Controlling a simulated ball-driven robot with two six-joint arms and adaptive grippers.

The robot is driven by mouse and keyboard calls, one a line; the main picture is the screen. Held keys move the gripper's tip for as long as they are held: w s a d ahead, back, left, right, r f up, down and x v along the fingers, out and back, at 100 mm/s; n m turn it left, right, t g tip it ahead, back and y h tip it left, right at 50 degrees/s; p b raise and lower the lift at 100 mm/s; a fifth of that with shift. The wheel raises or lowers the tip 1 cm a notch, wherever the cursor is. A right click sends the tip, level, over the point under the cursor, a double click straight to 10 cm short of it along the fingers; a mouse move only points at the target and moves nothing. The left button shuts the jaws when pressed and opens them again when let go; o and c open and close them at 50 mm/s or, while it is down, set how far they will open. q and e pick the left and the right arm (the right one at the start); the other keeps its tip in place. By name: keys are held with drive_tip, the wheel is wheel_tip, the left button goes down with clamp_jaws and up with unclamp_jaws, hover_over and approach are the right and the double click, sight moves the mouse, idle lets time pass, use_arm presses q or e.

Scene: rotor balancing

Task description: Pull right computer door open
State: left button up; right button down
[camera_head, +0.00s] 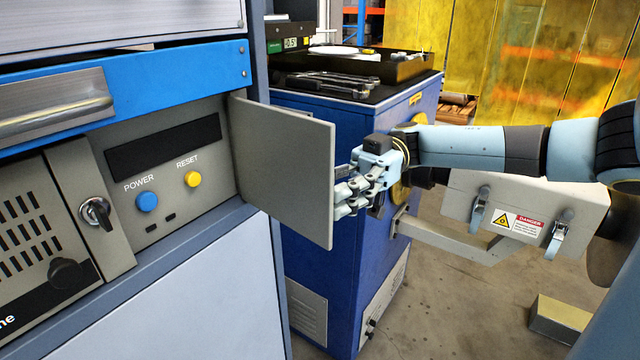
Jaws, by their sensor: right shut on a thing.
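The right computer door (282,165) is a plain grey panel. It stands swung out from the computer front (170,175), hinged on its left side, so the blue POWER button (147,201) and yellow RESET button (193,179) show uncovered. My right gripper (343,198) comes in from the right and is shut at the door's free right edge. The exact grip on the door is partly hidden by the fingers. My left gripper is not in view.
A left grille door (38,235) with a key lock (97,213) sits closed at left. A blue cabinet (318,250) with a tray on top stands close behind the door and gripper. A grey box with a danger label (515,222) is below my right arm. Open floor lies at lower right.

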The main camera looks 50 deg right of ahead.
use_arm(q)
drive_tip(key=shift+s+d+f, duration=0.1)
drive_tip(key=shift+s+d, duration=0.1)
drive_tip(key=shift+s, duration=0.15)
use_arm(e)
drive_tip(key=shift+d+g, duration=0.3)
drive_tip(key=shift+g, duration=0.2)
drive_tip(key=c, duration=1.1)
unclamp_jaws()
drive_tip(key=shift+n, duration=0.3)
drive_tip(key=shift+o, duration=0.2)
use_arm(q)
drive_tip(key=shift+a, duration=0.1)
use_arm(e)
drive_tip(key=d, duration=1.2)
